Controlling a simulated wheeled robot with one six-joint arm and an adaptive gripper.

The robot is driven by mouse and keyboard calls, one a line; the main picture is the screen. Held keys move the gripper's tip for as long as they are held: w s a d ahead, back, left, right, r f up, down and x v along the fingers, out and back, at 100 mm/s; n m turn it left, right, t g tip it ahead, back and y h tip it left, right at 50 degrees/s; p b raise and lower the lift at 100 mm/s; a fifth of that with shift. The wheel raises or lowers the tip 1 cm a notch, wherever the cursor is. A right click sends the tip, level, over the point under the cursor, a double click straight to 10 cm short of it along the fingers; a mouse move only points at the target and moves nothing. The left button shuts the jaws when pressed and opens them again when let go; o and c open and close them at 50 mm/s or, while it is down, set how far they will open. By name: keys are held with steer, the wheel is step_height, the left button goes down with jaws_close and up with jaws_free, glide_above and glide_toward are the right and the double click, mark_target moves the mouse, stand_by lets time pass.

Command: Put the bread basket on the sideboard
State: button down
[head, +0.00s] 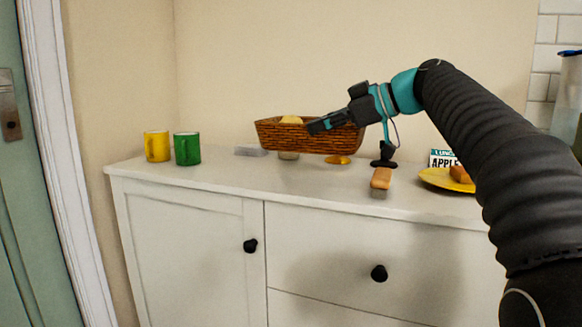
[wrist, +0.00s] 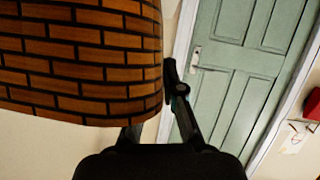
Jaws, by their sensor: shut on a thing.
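The bread basket (head: 272,133) is brown and woven, with something pale yellow, likely bread, showing over its rim in the head view. My gripper (head: 318,127) is shut on the basket at its right part. The basket looks held level above the white sideboard (head: 225,179), though the gap is hard to judge. In the wrist view the basket (wrist: 85,65) fills the upper left, close to my gripper (wrist: 160,120). The gripper's hold on the rim is partly hidden.
Yellow (head: 157,146) and green (head: 187,149) mugs stand at the sideboard's left. A grey block (head: 250,151), a brush (head: 381,180), a yellow plate (head: 440,180) with food and an "APPLE" box (head: 442,158) also stand there. The front left-middle top is clear.

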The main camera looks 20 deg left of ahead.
steer(key=shift+a+f+b, duration=0.35)
steer(key=shift+a+f, duration=0.75)
steer(key=shift+f, duration=0.25)
steer(key=shift+a+f+b, duration=0.35)
steer(key=shift+a+f, duration=0.8)
steer(key=shift+f, duration=0.25)
steer(key=shift+a+f+b, duration=0.35)
steer(key=shift+a+f, duration=0.75)
steer(key=shift+f, duration=0.25)
steer(key=c, duration=1.3)
jaws_free()
steer(key=shift+f, duration=0.15)
steer(key=v, duration=1.2)
